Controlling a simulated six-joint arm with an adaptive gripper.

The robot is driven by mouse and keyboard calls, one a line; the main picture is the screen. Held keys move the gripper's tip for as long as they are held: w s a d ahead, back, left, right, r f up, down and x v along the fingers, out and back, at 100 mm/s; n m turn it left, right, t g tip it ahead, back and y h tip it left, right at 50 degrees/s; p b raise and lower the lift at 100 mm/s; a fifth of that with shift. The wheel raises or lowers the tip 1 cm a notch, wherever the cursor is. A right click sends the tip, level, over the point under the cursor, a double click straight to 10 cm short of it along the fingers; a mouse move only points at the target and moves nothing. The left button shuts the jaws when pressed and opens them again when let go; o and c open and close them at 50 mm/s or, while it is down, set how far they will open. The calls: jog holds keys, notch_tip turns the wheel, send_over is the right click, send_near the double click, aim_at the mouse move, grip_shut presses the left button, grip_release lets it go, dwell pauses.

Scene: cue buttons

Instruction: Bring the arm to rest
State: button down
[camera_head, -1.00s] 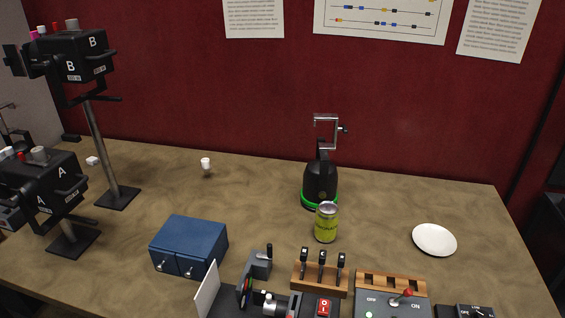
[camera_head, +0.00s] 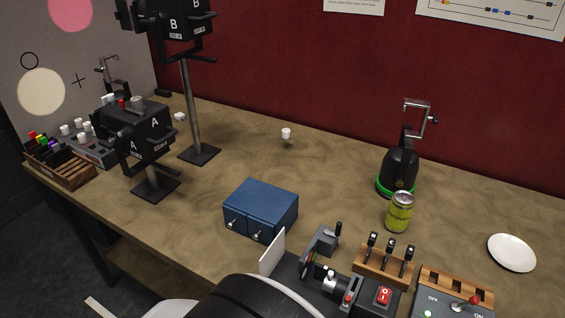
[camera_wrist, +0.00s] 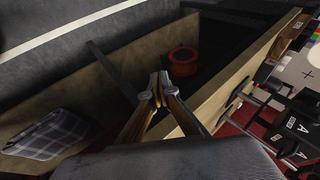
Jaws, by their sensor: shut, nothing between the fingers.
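My gripper (camera_wrist: 158,88) shows in the wrist view, its two fingertips together with nothing between them. It hangs in free space by the table's edge and touches nothing that I can make out. In the head view the gripper itself is out of sight; only a white and black part of my own arm shows at the bottom edge.
In the head view the table (camera_head: 240,170) carries a blue two-drawer box (camera_head: 261,209), stands A (camera_head: 147,135) and B (camera_head: 185,25), a green can (camera_head: 399,212), levers (camera_head: 385,262) and a white plate (camera_head: 511,252). The wrist view shows a red spool (camera_wrist: 183,62) and checkered cloth (camera_wrist: 52,134).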

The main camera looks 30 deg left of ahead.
jog(key=w+d+r+h, duration=0.2)
jog(key=d+r, duration=0.6)
jog(key=d, duration=1.1)
jog(key=w+d+r+t+h, duration=0.1)
jog(key=d+r, duration=0.7)
jog(key=d, duration=1.2)
jog(key=w+d+r+h, duration=0.3)
jog(key=d+r, duration=0.6)
jog(key=d, duration=1)
jog(key=shift+w+d+n+t+h, duration=0.3)
jog(key=shift+w+d+n, duration=0.1)
jog(key=shift+w, duration=0.45)
